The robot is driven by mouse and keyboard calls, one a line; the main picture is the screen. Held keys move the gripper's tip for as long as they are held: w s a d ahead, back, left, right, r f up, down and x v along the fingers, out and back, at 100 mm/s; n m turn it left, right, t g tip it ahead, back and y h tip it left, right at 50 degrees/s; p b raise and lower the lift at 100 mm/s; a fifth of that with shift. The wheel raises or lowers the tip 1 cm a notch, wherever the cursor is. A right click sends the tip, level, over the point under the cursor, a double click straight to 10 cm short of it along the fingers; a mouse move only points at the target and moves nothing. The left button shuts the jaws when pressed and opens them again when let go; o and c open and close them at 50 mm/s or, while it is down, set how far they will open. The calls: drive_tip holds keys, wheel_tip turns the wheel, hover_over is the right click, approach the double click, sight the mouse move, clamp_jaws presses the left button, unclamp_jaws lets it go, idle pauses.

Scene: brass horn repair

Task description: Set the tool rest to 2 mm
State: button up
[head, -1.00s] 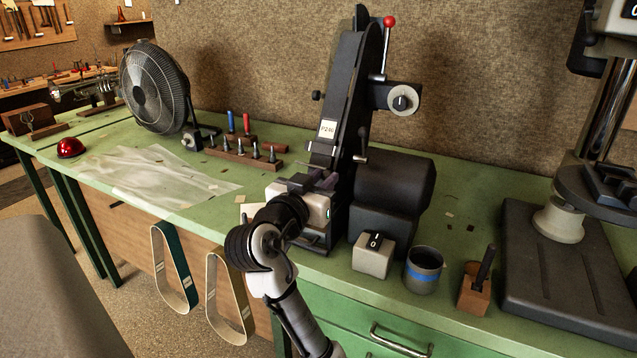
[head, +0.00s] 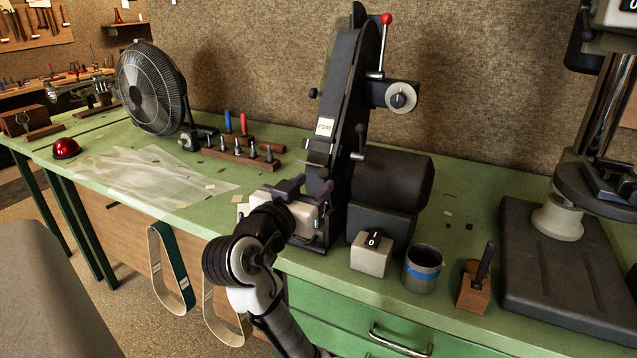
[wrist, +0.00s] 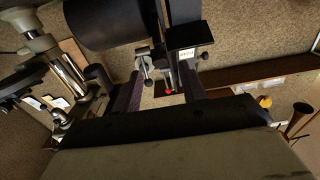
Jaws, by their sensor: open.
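The dark belt grinder (head: 349,130) stands upright on the green bench, its belt labelled P240. The tool rest looks like the small grey ledge (head: 319,160) low on the belt's front, just above my gripper. My gripper (head: 306,186) is open and empty in front of the grinder's lower belt. The wrist view shows its two fingers spread (wrist: 160,92), with the grinder (wrist: 187,65) beyond and between them. A clamp-like knob (wrist: 143,62) shows beside the belt there. I cannot read the gap between rest and belt.
A switch box (head: 371,254), a grey cup (head: 422,268) and a wooden block (head: 475,285) stand right of the grinder. A rack of small tools (head: 238,153) and a fan (head: 152,88) stand left. A drill press base (head: 570,270) fills the right.

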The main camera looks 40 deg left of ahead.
drive_tip(key=b+v, duration=0.1)
drive_tip(key=v, duration=0.9)
drive_tip(key=shift+b, duration=0.35)
drive_tip(key=shift+a, duration=0.1)
